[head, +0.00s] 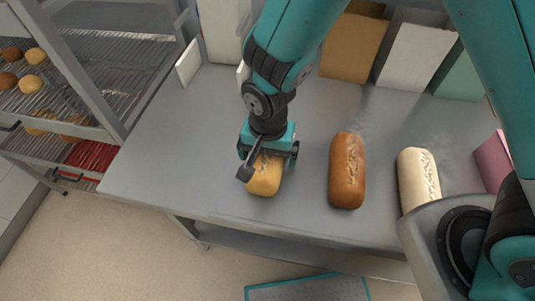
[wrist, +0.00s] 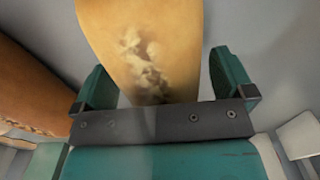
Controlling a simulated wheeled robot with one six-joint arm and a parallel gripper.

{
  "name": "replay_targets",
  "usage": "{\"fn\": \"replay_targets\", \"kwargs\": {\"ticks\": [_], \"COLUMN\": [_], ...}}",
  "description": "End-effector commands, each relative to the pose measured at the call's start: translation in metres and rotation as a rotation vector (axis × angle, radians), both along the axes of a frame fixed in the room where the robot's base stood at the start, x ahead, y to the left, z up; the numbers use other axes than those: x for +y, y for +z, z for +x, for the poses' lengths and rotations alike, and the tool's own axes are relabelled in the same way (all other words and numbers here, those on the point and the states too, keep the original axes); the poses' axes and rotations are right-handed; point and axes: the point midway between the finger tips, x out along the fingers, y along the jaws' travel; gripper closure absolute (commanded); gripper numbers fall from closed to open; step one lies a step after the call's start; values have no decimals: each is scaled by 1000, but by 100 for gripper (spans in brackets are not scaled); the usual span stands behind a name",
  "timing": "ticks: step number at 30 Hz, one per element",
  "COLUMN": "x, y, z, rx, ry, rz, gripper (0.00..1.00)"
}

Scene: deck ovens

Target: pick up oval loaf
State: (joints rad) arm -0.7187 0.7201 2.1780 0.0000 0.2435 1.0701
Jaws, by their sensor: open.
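A golden-yellow loaf (head: 265,182) lies on the grey steel table, partly hidden under my gripper (head: 268,158). It looks like the oval loaf.
A brown loaf (head: 347,172) lies to the right, also seen in the wrist view (wrist: 30,90). A pale loaf (head: 418,178) lies farther right. Boxes, one tan (head: 352,48) and one white (head: 415,55), stand behind. A rack with buns (head: 32,84) is at left. The table's left part is clear.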

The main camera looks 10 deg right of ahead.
Motion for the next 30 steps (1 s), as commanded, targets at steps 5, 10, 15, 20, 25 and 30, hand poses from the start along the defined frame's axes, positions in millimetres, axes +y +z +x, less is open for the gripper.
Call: {"fn": "replay_targets", "kwargs": {"ticks": [5,10,15,20,25,30], "x": [0,0,0,0,0,0], "y": [-3,-3,-3,-3,-3,1], "z": [0,0,0,0,0,0], "rx": [0,0,0,0,0,-1], "ry": [0,0,0,0,0,0], "rz": [0,0,0,0,0,1], "gripper": [0,0,14,51,56,56]}}
